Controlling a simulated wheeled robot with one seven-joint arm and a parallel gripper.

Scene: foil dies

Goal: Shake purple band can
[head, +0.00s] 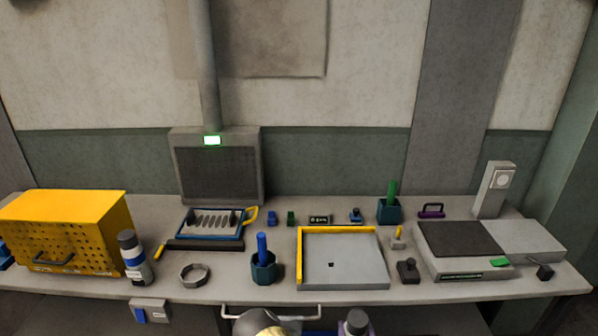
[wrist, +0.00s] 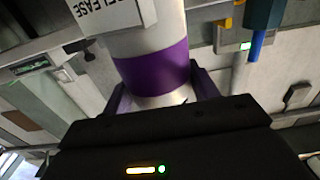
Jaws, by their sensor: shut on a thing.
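The purple band can (wrist: 155,72) fills the upper middle of the wrist view. It has a pale silver body, a wide purple band and a white label reading "RELEASE". My gripper (wrist: 160,90) is shut on it, with a finger on each side near the band. The can's far end is cut off by the frame. My gripper cannot be made out clearly in the head view.
On the bench (head: 215,287), a blue-banded can (head: 134,258) stands beside a yellow perforated cabinet (head: 70,232). A grey tray with yellow edge (head: 345,260), a blue-handled tool in a dark cup (head: 263,268), a ring (head: 194,275) and a flat grey machine (head: 465,245) also stand there.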

